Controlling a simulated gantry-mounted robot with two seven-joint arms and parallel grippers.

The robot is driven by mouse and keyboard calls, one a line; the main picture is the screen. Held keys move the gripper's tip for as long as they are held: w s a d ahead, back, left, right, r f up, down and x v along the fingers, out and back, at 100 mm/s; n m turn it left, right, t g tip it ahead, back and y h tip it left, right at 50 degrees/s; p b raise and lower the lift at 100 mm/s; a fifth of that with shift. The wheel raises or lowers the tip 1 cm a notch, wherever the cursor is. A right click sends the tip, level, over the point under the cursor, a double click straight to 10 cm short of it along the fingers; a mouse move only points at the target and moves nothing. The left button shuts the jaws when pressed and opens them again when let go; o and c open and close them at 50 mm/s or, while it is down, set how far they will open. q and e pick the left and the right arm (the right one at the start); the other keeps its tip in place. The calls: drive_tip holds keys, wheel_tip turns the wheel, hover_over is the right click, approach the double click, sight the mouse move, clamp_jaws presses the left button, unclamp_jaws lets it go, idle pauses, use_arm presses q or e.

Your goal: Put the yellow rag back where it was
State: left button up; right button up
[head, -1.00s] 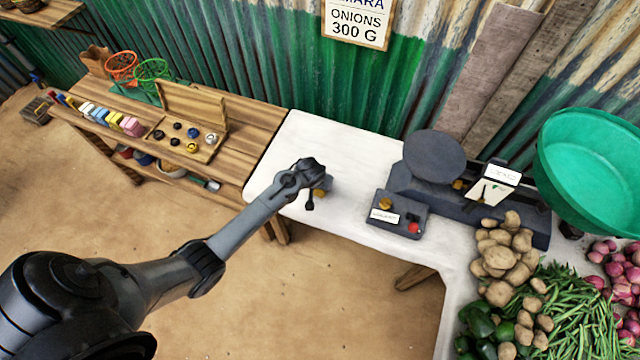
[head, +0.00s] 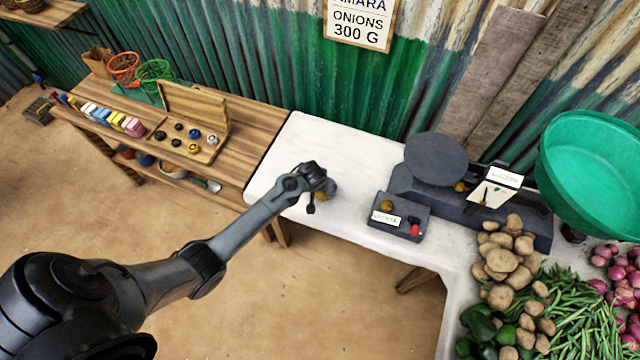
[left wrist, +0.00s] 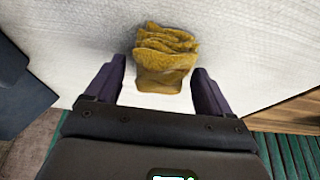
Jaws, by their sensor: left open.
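The yellow rag (left wrist: 165,58) is a crumpled, folded mustard-coloured cloth on the white tabletop (left wrist: 80,25). In the head view only a small part of the rag (head: 330,191) shows beside my left gripper (head: 318,194), which hides the rest. In the left wrist view my left gripper (left wrist: 159,75) is open. Its two dark fingers stand on either side of the rag's near part, with gaps on both sides. The folded far part extends beyond the fingertips. My right gripper is in neither view.
A dark box (head: 399,217) with a yellow and a red item stands right of the gripper. Behind it is a grey scale (head: 436,160). Potatoes (head: 505,258) and a green basin (head: 588,165) are farther right. A wooden bench (head: 250,130) adjoins the left. White tabletop behind the gripper is clear.

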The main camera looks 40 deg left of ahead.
use_arm(q)
drive_tip(key=p+v, duration=0.3)
drive_tip(key=v, duration=0.8)
drive_tip(key=s+d+r+m, duration=0.3)
drive_tip(key=s+d+r, duration=0.1)
drive_tip(key=s, duration=0.7)
drive_tip(key=s+d+r+m+h, duration=0.1)
drive_tip(key=s+d+r, duration=0.4)
drive_tip(key=s, duration=0.7)
drive_tip(key=shift+d+r+m+g+h, duration=0.35)
drive_tip(key=shift+d+m, duration=0.55)
drive_tip(key=shift+d, duration=0.3)
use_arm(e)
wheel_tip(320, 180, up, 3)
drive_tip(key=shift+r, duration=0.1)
use_arm(q)
drive_tip(key=shift+s, duration=0.15)
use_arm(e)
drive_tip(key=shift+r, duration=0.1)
